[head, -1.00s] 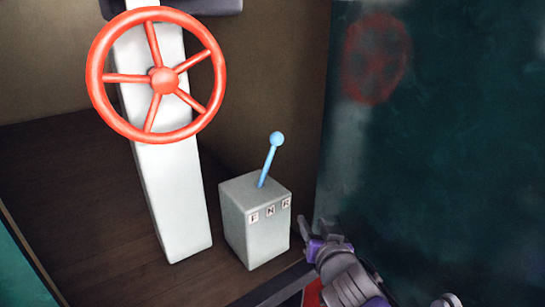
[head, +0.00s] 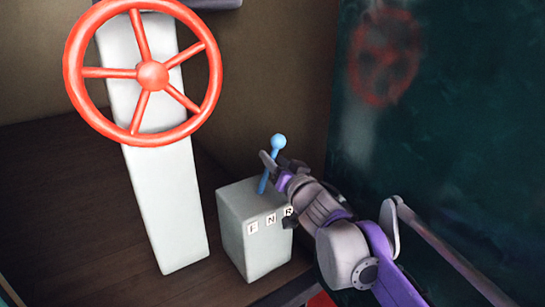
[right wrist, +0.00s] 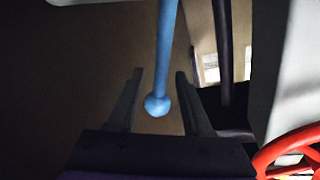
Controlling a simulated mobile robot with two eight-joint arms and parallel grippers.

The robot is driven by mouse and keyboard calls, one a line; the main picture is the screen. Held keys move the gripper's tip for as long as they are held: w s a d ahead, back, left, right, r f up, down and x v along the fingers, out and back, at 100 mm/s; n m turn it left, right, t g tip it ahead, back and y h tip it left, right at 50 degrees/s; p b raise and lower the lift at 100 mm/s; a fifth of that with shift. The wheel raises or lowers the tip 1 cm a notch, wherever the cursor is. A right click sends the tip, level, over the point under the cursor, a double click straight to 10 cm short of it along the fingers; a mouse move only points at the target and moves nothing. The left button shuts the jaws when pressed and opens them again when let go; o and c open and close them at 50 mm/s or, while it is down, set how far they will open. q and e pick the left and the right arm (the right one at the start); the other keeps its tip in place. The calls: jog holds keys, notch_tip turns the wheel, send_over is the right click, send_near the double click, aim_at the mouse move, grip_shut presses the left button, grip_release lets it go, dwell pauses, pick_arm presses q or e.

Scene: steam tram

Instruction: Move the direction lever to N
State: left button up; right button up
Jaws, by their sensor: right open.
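The direction lever (head: 263,185) is a thin blue rod with a ball knob (head: 278,141), standing on a light grey box (head: 240,232). The box front carries the labels F, N and R, and R is partly covered by my gripper. The lever leans right in the head view, toward the R side. My right gripper (head: 279,167) is open at the lever, just below the knob. In the right wrist view the blue lever (right wrist: 167,50) shows between the two open fingers (right wrist: 160,100), with no finger clearly touching it. My left gripper is out of view.
A red handwheel (head: 152,75) on a pale column (head: 165,210) stands left of the box. A dark green wall (head: 450,120) rises close to the right of my arm. Brown floor (head: 100,240) lies around the column.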

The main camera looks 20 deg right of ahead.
jog(key=shift+w+a, duration=0.1)
jog(key=shift+w, duration=0.7)
grip_shut()
dwell(0.9)
